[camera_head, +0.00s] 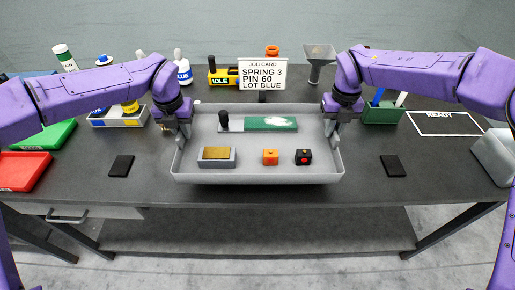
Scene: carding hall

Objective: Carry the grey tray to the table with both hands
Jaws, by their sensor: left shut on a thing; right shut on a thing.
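The grey tray (258,177) is in the middle of the head view, over the front part of the dark table (100,192). I cannot tell whether it touches the tabletop. My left gripper (181,137) is shut on the tray's left side wall. My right gripper (333,133) is shut on its right side wall. The fingertips are partly hidden by the walls.
Behind the tray stand a job card (263,75), a yellow IDLE block (222,76) and a grey funnel (318,62). Red (24,168) and green trays (45,136) lie left. Black pads lie left (121,166) and right (393,166). A READY outline (443,123) is at right.

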